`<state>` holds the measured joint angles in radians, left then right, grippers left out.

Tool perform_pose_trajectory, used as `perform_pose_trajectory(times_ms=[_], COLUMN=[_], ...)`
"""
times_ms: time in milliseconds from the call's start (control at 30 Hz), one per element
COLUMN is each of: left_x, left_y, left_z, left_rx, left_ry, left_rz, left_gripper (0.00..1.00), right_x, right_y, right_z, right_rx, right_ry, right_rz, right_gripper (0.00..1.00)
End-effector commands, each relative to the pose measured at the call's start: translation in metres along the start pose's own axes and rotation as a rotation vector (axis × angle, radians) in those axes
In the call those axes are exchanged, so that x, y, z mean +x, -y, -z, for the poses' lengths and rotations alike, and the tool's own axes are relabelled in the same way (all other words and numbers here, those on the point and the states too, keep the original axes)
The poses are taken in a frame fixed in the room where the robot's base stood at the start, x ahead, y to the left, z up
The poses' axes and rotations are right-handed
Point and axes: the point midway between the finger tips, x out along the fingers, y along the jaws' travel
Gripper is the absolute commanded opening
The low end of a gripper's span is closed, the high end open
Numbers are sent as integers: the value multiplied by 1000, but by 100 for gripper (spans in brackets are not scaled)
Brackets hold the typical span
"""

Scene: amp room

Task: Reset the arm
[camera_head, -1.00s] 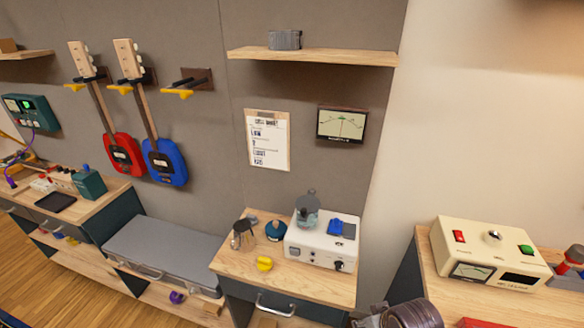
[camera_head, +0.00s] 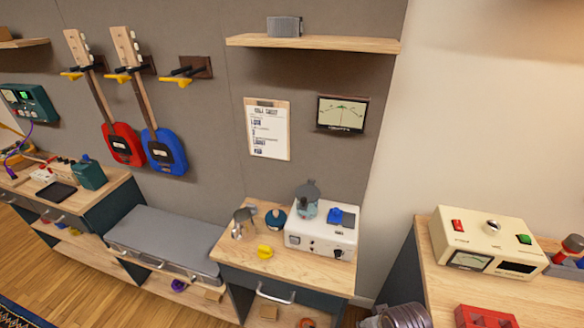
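Neither of my grippers shows in the head view, so I cannot see their fingers or whether they hold anything. A dark grey, ribbed, rounded part (camera_head: 398,317) shows at the bottom edge, right of centre, in front of the gap between the wooden cabinet and the right-hand table. It looks like a link of my own arm, but most of it is cut off by the frame.
A cream control box (camera_head: 487,241) and a red tray (camera_head: 484,318) are on the right-hand table. Two guitars (camera_head: 122,146) hang on the wall.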

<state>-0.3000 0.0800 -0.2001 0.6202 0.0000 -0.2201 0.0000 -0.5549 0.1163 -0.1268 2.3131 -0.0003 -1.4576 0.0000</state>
Motion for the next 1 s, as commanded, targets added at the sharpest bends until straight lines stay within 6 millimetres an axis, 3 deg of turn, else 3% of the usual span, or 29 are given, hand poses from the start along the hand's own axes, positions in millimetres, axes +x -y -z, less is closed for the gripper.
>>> perform_pose_trajectory(times_ms=[567, 1000], left_x=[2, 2], left_y=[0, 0], left_z=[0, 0], left_rx=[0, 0], left_ry=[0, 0], left_rz=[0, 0], left_gripper=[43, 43], right_x=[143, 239], right_y=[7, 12], right_z=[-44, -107], right_rx=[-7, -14], right_ry=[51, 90], right_rz=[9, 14], right_gripper=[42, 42])
